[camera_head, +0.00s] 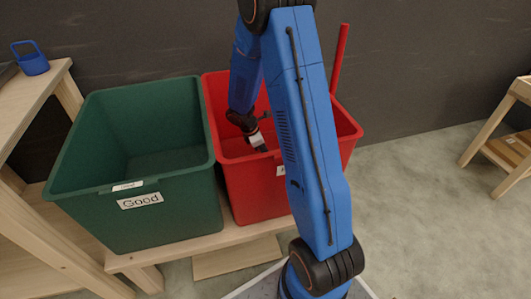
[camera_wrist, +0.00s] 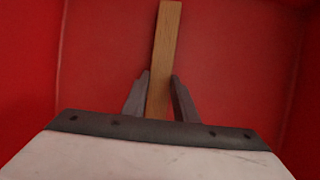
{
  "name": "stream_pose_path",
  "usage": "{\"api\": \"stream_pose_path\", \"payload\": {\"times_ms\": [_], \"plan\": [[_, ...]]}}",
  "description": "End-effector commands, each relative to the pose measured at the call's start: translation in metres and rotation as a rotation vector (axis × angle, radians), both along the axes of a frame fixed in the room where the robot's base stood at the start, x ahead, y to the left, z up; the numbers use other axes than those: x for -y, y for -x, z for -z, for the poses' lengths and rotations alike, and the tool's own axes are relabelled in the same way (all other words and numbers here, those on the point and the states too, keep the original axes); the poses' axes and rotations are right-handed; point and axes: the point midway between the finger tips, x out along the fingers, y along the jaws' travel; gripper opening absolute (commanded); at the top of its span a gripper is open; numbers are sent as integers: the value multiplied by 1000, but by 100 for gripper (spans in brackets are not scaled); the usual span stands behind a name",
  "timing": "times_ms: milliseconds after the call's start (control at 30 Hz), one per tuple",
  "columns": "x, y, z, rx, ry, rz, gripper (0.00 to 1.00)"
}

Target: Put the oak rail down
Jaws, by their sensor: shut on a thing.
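The oak rail (camera_wrist: 166,45) is a straight light-brown bar in the wrist view. It runs up the picture from between the two grey fingers of my gripper (camera_wrist: 160,80). My gripper is shut on the rail. Red bin walls surround the rail in the wrist view. In the head view my gripper (camera_head: 262,147) reaches down inside the red bin (camera_head: 255,188). The rail cannot be made out there, and my arm covers part of the bin. Whether the rail touches the bin's floor or wall cannot be told.
A green bin (camera_head: 170,215) labelled "Good" stands left of the red bin on a wooden bench (camera_head: 235,240). A red rod (camera_head: 340,60) rises at the red bin's back right. A blue basket-like thing (camera_head: 32,62) sits on a wooden table at left. Grey floor lies open at right.

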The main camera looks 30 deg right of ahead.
Motion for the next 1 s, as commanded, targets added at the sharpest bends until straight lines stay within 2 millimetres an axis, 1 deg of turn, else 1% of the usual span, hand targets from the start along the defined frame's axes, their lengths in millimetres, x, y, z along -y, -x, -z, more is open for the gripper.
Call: {"api": "stream_pose_path", "payload": {"times_ms": [133,167,200,233,533,667,767,1000], "plan": [[0,0,2,0,0,0,0],[0,0,3,0,0,0,28],[0,0,2,0,0,0,38],[0,0,2,0,0,0,45],[0,0,2,0,0,0,45],[-2,-1,-5,3,1,-1,45],[-7,-3,-17,4,1,-1,45],[-24,-8,-60,4,-1,-1,45]]}}
